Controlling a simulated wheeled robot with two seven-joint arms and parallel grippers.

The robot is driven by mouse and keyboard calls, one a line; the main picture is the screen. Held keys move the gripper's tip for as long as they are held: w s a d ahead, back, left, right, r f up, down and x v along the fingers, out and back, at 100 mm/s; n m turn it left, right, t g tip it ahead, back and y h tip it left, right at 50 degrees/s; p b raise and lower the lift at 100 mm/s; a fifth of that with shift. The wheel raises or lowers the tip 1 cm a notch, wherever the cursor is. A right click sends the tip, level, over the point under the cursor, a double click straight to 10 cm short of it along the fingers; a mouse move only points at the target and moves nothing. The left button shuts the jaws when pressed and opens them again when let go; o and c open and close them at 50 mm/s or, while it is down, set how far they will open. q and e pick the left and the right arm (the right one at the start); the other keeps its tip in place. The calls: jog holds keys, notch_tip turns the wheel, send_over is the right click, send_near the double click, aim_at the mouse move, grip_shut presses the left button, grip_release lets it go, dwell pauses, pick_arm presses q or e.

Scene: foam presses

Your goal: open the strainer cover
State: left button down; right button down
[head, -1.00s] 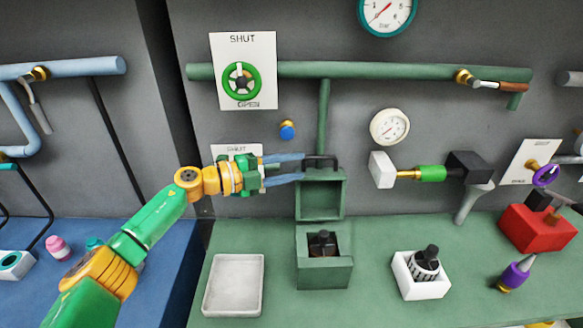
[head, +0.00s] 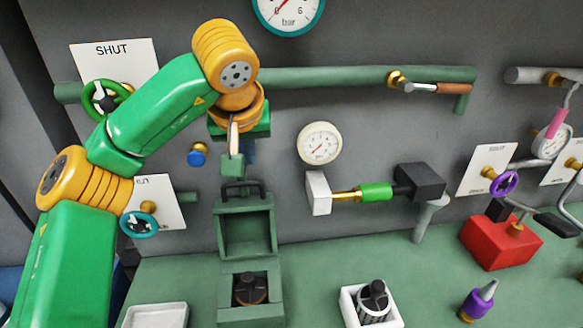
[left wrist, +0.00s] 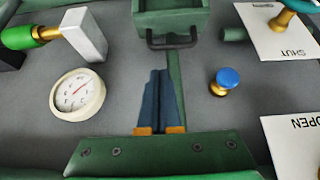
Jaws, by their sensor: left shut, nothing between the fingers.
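The strainer (head: 220,300) is a green box on the green bench, with a dark knobbed part (head: 250,288) inside it. Its cover (head: 247,240) stands upright at the back, hollow side facing out, with a black bar handle (head: 240,186) on its top edge. The cover (left wrist: 170,20) and handle (left wrist: 170,44) also show at the top of the left wrist view. My left gripper (head: 248,152) is above the handle, partly hidden by its own arm. In the left wrist view its blue fingers (left wrist: 158,75) are together and empty, apart from the handle. My right gripper is out of view.
A white gauge (head: 320,143) and a blue knob (head: 197,155) sit on the wall near my left gripper. A green-sleeved fitting (head: 375,192) is to the right. A white tray (head: 157,316) and a white holder (head: 352,312) flank the strainer.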

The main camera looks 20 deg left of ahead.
pick_arm(q)
jog(key=shift+a+f+p, duration=0.35)
jog(key=shift+a+f, duration=0.8)
jog(key=p, duration=0.1)
send_over(248, 196)
notch_tip(248, 196, down, 5)
jog(key=shift+s+r, duration=0.1)
jog(key=shift+s, duration=0.05)
jog(key=shift+f, duration=0.25)
jog(key=shift+a, duration=0.1)
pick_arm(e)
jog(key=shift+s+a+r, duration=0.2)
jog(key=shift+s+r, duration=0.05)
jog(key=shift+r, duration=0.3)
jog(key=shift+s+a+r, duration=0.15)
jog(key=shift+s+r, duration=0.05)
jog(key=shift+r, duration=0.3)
